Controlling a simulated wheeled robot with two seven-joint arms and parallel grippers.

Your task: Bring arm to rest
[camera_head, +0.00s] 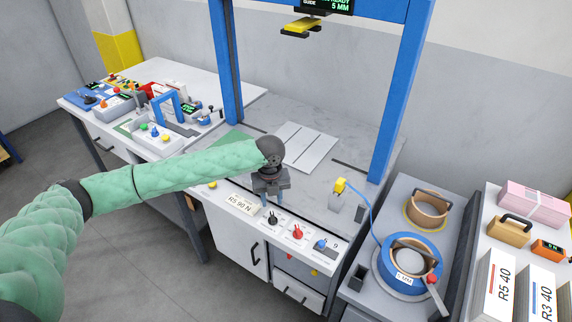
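My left arm, in a green padded sleeve, comes in from the left edge. It reaches across to the front of the grey workstation (345,125). My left gripper (273,199) hangs pointing down over the front control panel. Its two fingers show a gap with no object visible between them. It is above and behind the black knob (272,218), and I cannot tell whether it touches the surface. The arm is still stretched out. My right gripper is not in view.
A blue frame (394,90) stands over the workstation. A red knob (297,232) and a blue knob (320,244) are on the panel. A blue strap coil (385,272) sits on the right. A cluttered white table (205,78) is on the left. The floor at lower left is clear.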

